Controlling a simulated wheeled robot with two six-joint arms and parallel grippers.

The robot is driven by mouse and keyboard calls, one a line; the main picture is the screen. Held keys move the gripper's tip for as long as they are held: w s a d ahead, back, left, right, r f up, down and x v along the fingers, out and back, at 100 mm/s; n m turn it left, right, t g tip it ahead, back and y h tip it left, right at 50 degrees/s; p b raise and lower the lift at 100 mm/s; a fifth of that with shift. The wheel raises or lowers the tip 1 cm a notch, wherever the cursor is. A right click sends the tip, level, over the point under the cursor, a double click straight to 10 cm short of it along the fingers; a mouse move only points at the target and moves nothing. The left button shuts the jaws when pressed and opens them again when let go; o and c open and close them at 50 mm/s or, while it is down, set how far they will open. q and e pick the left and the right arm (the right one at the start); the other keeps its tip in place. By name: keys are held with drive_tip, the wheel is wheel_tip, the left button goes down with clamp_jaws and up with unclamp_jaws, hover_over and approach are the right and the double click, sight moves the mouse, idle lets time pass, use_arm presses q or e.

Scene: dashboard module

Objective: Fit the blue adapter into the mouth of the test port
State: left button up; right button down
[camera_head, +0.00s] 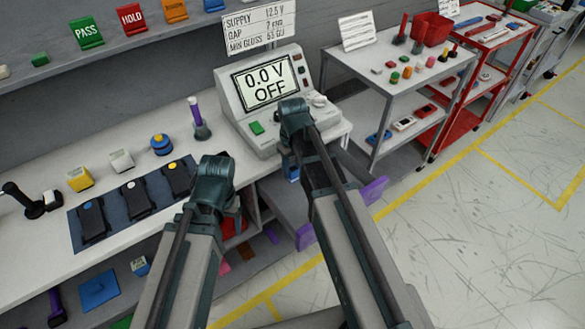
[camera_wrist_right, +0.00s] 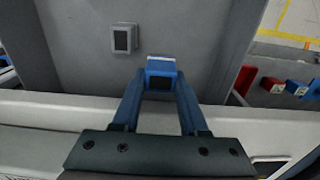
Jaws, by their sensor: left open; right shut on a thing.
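My right gripper (camera_wrist_right: 159,78) is shut on the blue adapter (camera_wrist_right: 161,65), a small blue block with a dark square face, held at the fingertips. A small grey socket with a dark mouth (camera_wrist_right: 123,39), which looks like the test port, is on the grey surface beyond it. The adapter is apart from the socket in that picture, to its right and lower. In the head view my right gripper (camera_head: 295,122) is at the front of the tester; its fingers are mostly hidden. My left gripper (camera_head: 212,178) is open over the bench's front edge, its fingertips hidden.
The tester (camera_head: 284,100) reads "0.0 V OFF" and has a green button (camera_head: 257,128). A dark mat (camera_head: 118,212) with several black modules lies on the bench at left. A grey cart (camera_head: 400,60) and a red cart (camera_head: 490,45) stand to the right. Open floor lies right.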

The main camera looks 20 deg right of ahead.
sight(292, 168)
use_arm(q)
wheel_tip(292, 168, up, 13)
drive_tip(key=p, duration=1.2)
drive_tip(key=shift+r, duration=0.15)
use_arm(e)
wheel_tip(292, 168, up, 13)
drive_tip(key=shift+r, duration=0.2)
